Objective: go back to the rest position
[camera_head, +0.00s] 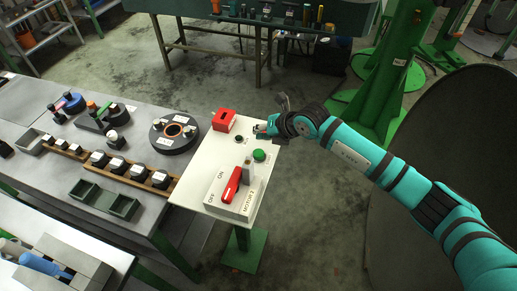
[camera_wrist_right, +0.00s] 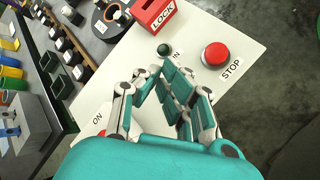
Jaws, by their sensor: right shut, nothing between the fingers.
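In the head view my right arm comes in from the right. Its gripper (camera_head: 264,128) is over the far right edge of the white control panel (camera_head: 205,188), beside the red box (camera_head: 223,120). In the right wrist view the gripper (camera_wrist_right: 161,70) is shut and empty, with its fingertips close together over the panel (camera_wrist_right: 118,62). A small green button (camera_wrist_right: 163,49) shows just beyond the tips, and a red STOP button (camera_wrist_right: 215,54) is to their right. Whether the fingers touch the panel cannot be told. My left gripper is not in view.
The panel also bears a red switch handle (camera_head: 231,185) and a green knob (camera_head: 259,155). A grey table (camera_head: 60,170) with wooden racks, trays and a round black part (camera_head: 174,133) stands to the left. Green machinery (camera_head: 392,85) stands behind my arm. Floor shows behind the panel.

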